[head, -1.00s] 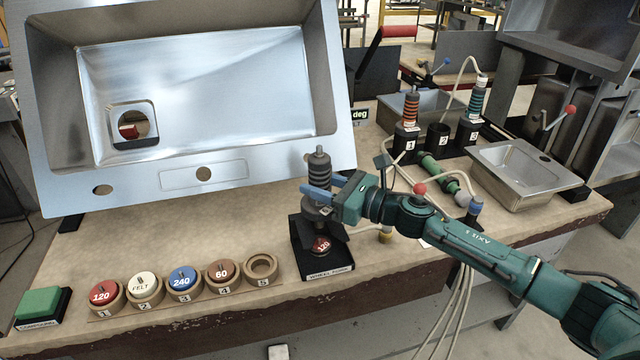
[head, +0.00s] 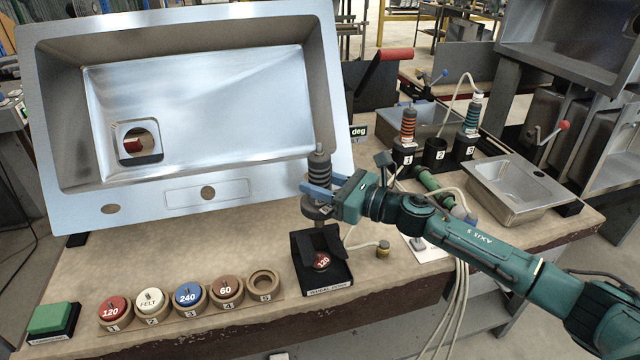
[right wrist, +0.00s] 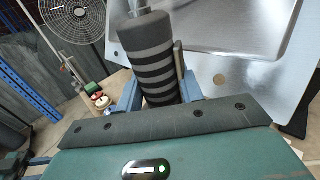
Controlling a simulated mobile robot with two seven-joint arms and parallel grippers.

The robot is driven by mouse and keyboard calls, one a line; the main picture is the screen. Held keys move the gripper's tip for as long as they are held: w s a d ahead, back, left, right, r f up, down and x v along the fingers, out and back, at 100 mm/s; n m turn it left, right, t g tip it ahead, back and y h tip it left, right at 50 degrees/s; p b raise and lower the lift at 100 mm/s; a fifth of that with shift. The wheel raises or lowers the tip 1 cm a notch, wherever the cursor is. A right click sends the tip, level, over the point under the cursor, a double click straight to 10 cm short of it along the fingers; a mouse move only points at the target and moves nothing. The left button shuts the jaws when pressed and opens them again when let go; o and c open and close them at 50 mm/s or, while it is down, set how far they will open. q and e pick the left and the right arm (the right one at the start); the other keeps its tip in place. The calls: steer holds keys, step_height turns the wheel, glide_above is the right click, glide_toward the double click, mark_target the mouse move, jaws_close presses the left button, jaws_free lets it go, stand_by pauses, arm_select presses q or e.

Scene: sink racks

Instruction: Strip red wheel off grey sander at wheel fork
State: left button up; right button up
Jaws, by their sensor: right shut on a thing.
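My right gripper (head: 328,192) is shut around the banded grip of the grey sander (head: 319,170) and holds it upright above the wheel fork (head: 341,274). The sander's dark banded body also shows between the fingers in the right wrist view (right wrist: 160,60). A red wheel (head: 322,261) marked 120 sits low in the black fork, partly hidden by the fork's dark plates. The sander's grey lower end is above the fork plates, and a gap shows between it and the wheel. My left gripper is not in view.
A wooden rack holds wheels in slots 1 to 4, including another red 120 wheel (head: 115,308); slot 5 (head: 265,283) is empty. A green compound block (head: 48,318) lies at the left. A large tilted sink (head: 190,190) stands close behind the sander. A small sink (head: 515,185) is at right.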

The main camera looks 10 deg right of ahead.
mark_target(329, 171)
step_height(329, 171, up, 2)
steer(key=shift+p, duration=0.55)
steer(key=shift+r+p, duration=0.35)
steer(key=shift+r, duration=0.1)
steer(key=shift+r+p, duration=0.3)
steer(key=shift+r, duration=0.05)
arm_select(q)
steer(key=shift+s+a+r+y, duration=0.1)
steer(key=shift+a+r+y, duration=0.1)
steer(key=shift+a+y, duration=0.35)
